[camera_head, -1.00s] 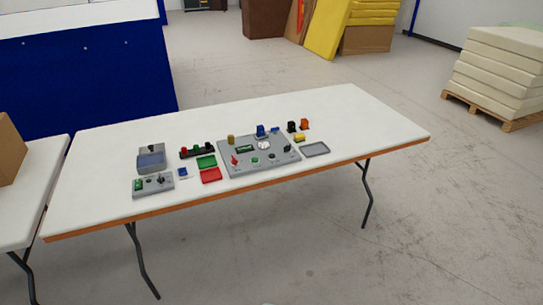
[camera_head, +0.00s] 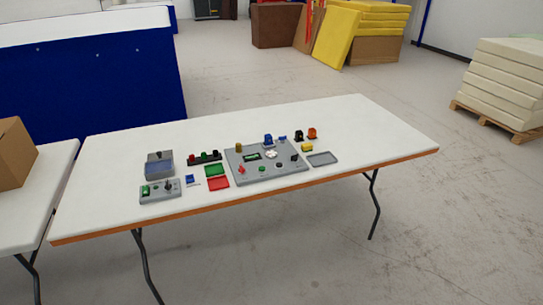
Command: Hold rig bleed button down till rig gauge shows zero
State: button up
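The rig looks to be the grey panel (camera_head: 265,177) on the white table (camera_head: 370,130). It carries a red lever (camera_head: 241,170), a green button (camera_head: 262,169), a dark button (camera_head: 279,165), a small green display (camera_head: 252,156), a white round part (camera_head: 271,154), a blue part (camera_head: 268,139) and a brass-coloured cylinder (camera_head: 239,148). Which button is the bleed button cannot be told at this size. The white round part may be the gauge, but no reading is legible. My gripper is not in view, and nothing touches the panel.
A grey tray (camera_head: 322,159) lies right. The table's right end is clear.

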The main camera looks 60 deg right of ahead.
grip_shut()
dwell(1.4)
